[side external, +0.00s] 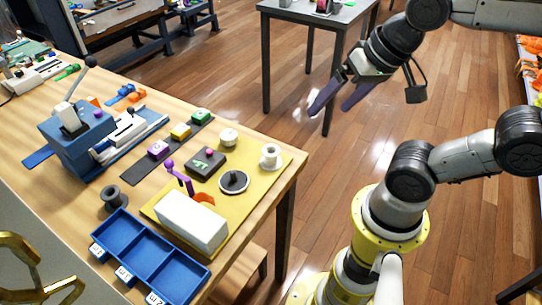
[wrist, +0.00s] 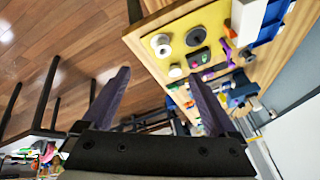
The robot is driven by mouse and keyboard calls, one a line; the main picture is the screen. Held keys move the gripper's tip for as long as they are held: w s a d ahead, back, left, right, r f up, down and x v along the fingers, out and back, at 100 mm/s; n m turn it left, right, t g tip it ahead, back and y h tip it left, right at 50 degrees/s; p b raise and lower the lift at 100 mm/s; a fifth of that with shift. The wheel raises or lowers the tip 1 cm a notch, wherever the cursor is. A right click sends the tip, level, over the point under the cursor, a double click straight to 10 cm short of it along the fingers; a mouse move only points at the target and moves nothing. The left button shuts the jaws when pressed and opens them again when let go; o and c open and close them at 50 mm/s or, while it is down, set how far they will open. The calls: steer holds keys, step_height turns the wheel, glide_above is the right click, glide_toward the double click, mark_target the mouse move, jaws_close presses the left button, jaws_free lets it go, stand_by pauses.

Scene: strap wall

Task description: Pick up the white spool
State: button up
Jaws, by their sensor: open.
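The white spool (side external: 270,157) stands upright near the right corner of a yellow board (side external: 277,171) on the wooden table. It also shows in the wrist view (wrist: 160,45), at the upper middle, beyond the fingers. My gripper (side external: 330,108) is open and empty, in the air off the table's right side, well apart from the spool. In the wrist view my gripper (wrist: 160,76) shows two dark purple fingers spread wide, with nothing between them.
The yellow board also carries a dark disc (side external: 233,182), a cream round piece (side external: 228,138), a black box (side external: 206,163) and a white block (side external: 191,221). A blue tray (side external: 150,256) and a dark spool (side external: 113,197) lie left. Open floor lies right of the table.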

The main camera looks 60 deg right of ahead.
steer(key=w+r+m+g, duration=0.1)
steer(key=w+m, duration=0.3)
steer(key=m, duration=0.3)
steer(key=m+g, duration=0.5)
steer(key=m, duration=0.3)
glide_above(271, 150)
step_height(271, 150, down, 7)
steer(key=f, duration=1.4)
steer(key=shift+s+a+f, duration=0.15)
steer(key=shift+s+a, duration=0.15)
steer(key=c, duration=1.4)
steer(key=shift+c, duration=0.2)
